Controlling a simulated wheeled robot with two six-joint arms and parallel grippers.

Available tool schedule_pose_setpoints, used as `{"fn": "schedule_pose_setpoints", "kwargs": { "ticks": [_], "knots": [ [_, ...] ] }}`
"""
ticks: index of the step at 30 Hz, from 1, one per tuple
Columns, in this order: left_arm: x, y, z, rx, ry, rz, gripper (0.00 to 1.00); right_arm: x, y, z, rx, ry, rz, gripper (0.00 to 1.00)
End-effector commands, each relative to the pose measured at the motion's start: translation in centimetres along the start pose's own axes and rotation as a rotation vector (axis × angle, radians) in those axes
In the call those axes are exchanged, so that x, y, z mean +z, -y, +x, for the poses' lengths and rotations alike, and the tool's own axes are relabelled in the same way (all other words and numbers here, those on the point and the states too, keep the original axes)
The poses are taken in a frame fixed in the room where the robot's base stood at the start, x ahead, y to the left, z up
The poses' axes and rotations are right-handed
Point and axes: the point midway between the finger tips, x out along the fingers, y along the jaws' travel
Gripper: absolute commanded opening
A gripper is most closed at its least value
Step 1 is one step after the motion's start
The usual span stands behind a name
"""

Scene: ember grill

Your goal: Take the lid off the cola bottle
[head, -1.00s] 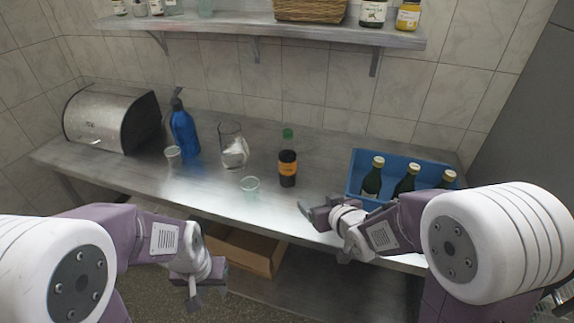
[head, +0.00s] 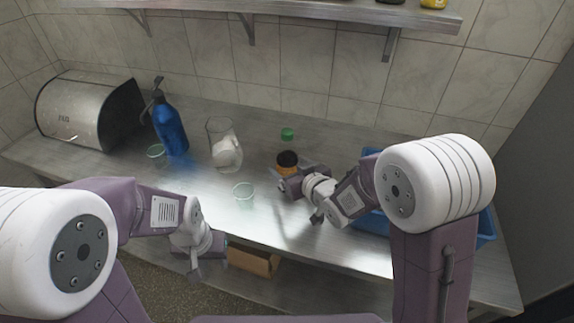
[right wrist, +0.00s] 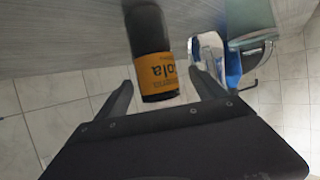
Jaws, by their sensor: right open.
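The cola bottle (head: 287,159) stands upright on the metal counter, with a dark body, an orange label and a green lid (head: 287,134) on top. In the right wrist view the bottle (right wrist: 149,40) shows its black body and orange label; the lid is not visible there. My right gripper (head: 297,178) is open at the bottle in the head view, hiding its lower part. In the right wrist view its fingers (right wrist: 162,80) are apart, one on each side of the label. My left gripper (head: 195,268) hangs low, in front of the counter edge, away from the bottle; its opening is unclear.
A blue crate (head: 487,228) is partly hidden behind my right arm. A steel bread box (head: 75,112) is far left.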

Motion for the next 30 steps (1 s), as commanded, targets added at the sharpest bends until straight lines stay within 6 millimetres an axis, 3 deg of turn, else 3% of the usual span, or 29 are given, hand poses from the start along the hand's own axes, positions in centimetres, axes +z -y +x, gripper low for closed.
{"fn": "schedule_pose_setpoints", "kwargs": {
  "ticks": [5, 12, 20, 28, 30],
  "knots": [
    [0.0, 0.0, -0.2, 0.000, 0.000, 0.000, 0.36, 0.0, -0.1, 1.0, 0.000, 0.001, 0.000, 0.80],
    [-0.1, 0.0, -0.7, 0.000, 0.000, 0.000, 0.36, 0.0, -0.3, 5.0, 0.000, 0.002, 0.000, 0.80],
    [-0.1, 0.0, -0.6, 0.000, 0.000, 0.000, 0.36, 0.0, -0.3, 5.4, 0.001, 0.000, 0.000, 0.80],
    [-0.1, 0.0, -0.6, 0.000, 0.000, 0.000, 0.36, 0.0, -0.3, 5.4, 0.000, 0.000, 0.000, 0.05],
    [-0.1, 0.0, -0.7, 0.000, 0.000, 0.000, 0.36, -0.1, -0.3, 5.4, 0.001, -0.002, 0.000, 0.00]
  ]
}}
